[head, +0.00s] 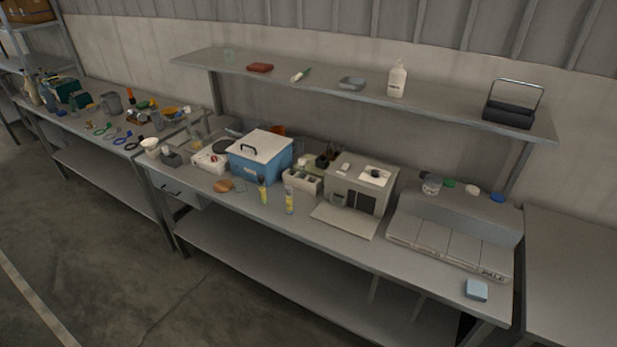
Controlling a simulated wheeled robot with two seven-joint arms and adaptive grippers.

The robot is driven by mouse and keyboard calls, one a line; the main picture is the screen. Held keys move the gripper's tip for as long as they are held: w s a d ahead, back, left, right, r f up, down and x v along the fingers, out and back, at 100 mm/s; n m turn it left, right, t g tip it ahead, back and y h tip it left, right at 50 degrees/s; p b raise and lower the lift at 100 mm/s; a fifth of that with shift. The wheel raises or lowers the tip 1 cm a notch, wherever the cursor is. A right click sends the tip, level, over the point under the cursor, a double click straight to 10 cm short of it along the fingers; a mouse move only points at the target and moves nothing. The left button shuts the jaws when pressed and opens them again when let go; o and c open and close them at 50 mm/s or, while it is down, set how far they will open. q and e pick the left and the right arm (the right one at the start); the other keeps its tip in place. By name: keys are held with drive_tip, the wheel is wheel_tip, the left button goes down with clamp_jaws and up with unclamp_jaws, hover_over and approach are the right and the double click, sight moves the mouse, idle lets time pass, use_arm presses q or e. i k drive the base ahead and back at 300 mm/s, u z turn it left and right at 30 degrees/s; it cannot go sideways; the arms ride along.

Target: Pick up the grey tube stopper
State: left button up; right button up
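I cannot pick out the grey tube stopper for certain; the small items on the benches are too small to tell apart at this distance. Several small things lie around the blue cooler box (259,160) with the white lid and around the grey box-shaped device (357,190) on the middle bench. Small round caps in green, white and blue (497,197) sit on the raised ledge at the right. Neither of my grippers is in view.
The middle bench has an upper shelf (440,102) holding a white bottle (397,79) and a black carrier (509,117). A cluttered bench stands at the left. A bare grey table (575,270) stands at the right. The floor (110,270) in front is clear.

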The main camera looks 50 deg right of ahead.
sight(288, 198)
drive_tip(key=z, duration=1.25)
